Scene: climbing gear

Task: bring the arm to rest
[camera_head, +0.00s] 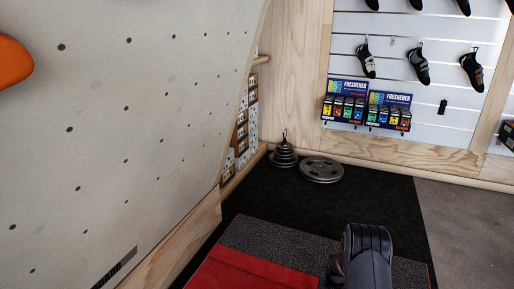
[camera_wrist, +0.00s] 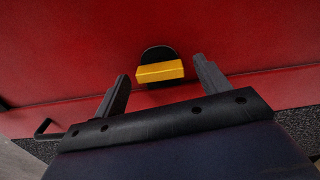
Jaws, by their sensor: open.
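My gripper (camera_wrist: 160,85) shows in the wrist view with its two dark fingers spread apart. It is open, and nothing is held between the fingers. Beyond the fingertips, a small yellow block-like thing (camera_wrist: 160,71) with a dark rounded part behind it appears against a red surface (camera_wrist: 60,50). I cannot tell how far it is from the fingers. In the head view, a dark rounded link of my arm (camera_head: 366,255) shows at the bottom right of centre. The gripper itself is not seen there.
A pale climbing wall (camera_head: 120,110) leans on the left with an orange hold (camera_head: 12,62). A red and grey mat (camera_head: 250,272) lies below. Weight plates (camera_head: 321,170) and a stacked weight (camera_head: 284,156) sit on black flooring. Shoes and freshener boxes (camera_head: 366,108) line the back wall.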

